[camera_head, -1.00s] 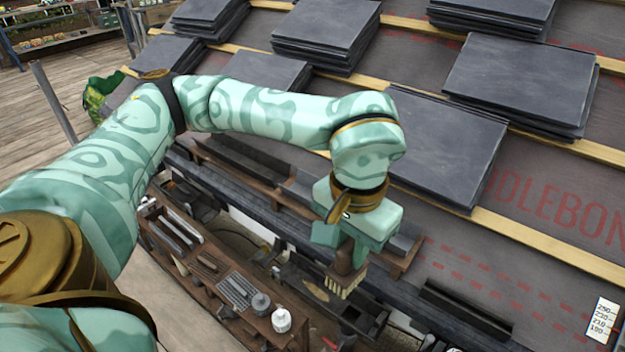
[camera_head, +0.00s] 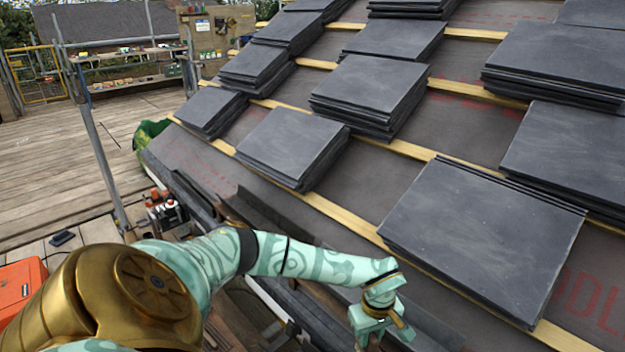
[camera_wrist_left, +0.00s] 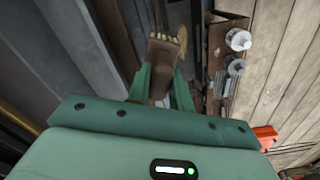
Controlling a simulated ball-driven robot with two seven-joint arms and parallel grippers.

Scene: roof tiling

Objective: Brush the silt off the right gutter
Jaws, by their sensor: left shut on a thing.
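My left gripper (camera_head: 368,342) is low in the head view, over the roof's lower edge. In the left wrist view my left gripper (camera_wrist_left: 160,84) is shut on a brush (camera_wrist_left: 164,52) with a brown wooden handle and pale bristles at its far end. The brush is below the frame in the head view. A dark gutter (camera_head: 205,208) runs along the roof's lower edge, partly hidden by my left arm. In the wrist view, long dark channels and edges lie left of the brush. I cannot make out silt. My right gripper is not in view.
Stacks of slates (camera_head: 480,235) lie on wooden battens (camera_head: 345,217) up the roof. A plank deck (camera_head: 70,165) with scaffold poles (camera_head: 98,150) is at the left. An orange box (camera_head: 22,288) stands at the lower left. Silvery containers (camera_wrist_left: 238,40) sit right of the brush.

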